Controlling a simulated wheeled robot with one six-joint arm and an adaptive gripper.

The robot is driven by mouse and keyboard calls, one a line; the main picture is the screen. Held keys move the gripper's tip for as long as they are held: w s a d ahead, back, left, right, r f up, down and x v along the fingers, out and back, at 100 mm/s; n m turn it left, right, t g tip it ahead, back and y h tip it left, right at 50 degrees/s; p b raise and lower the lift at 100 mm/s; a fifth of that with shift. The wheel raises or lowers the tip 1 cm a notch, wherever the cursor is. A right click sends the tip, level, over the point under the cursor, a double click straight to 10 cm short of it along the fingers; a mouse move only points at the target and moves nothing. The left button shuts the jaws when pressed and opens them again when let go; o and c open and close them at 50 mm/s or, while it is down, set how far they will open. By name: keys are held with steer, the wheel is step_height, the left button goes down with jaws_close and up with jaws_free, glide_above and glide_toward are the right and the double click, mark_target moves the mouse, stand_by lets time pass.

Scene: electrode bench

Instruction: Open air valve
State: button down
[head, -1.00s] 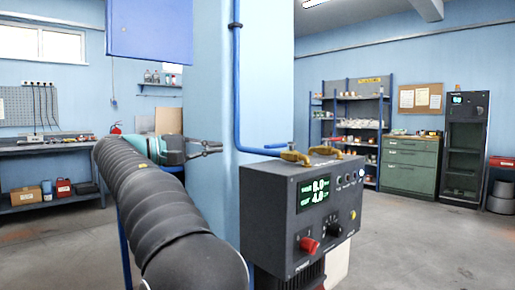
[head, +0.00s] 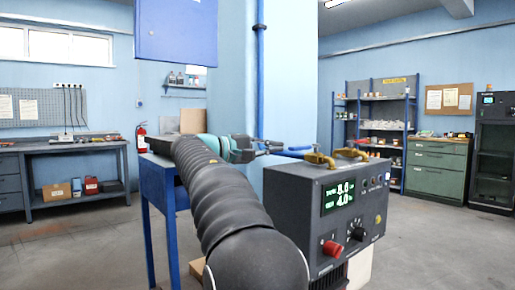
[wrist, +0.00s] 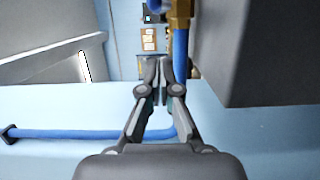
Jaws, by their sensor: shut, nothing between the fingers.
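A brass fitting (head: 318,158) sits on the left top of a dark box (head: 290,215), with a short blue lever (head: 298,148) beside it. I take this for the air valve, but its setting is not clear. In the wrist view the brass fitting (wrist: 181,18) is at the top, with a blue pipe (wrist: 181,55) below it. My gripper (head: 274,147) is shut and empty, just left of the lever in the head view. In the wrist view its fingertips (wrist: 163,68) are together, just left of the pipe; contact cannot be told.
The box has a lit display (head: 338,197) and a red knob (head: 331,248). A second brass fitting (head: 351,154) is on its top. A blue table (head: 157,180) is left of my arm. A blue pipe (head: 260,70) runs down the column. Floor at the right is open.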

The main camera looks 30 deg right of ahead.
mark_target(305, 147)
steer(key=shift+s, duration=2)
